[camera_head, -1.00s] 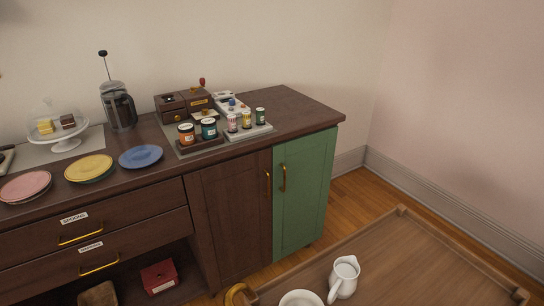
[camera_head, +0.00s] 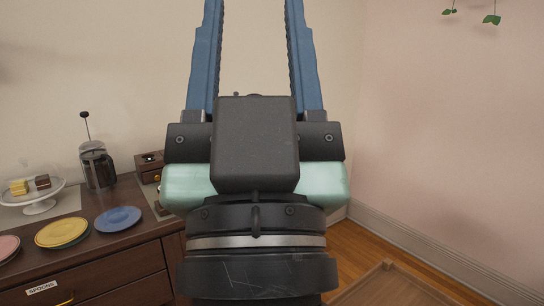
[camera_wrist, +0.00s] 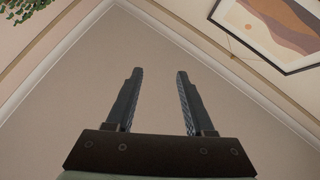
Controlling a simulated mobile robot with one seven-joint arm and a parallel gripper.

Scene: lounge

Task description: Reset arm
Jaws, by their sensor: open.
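My gripper (camera_head: 252,60) is raised in front of the head camera, its two blue fingers pointing up and spread apart. It is open, with nothing between the fingers. In the wrist view my gripper (camera_wrist: 156,100) also shows open and empty against the ceiling. My wrist hides the middle of the head view, including most of the right part of the sideboard.
A dark wood sideboard (camera_head: 125,255) stands at the left. It holds a yellow plate (camera_head: 62,231), a blue plate (camera_head: 118,219), a French press (camera_head: 97,165) and a cake stand (camera_head: 40,195). A wooden table or tray edge (camera_head: 385,285) is low right. A framed picture (camera_wrist: 275,30) and hanging greenery (camera_wrist: 25,8) are overhead.

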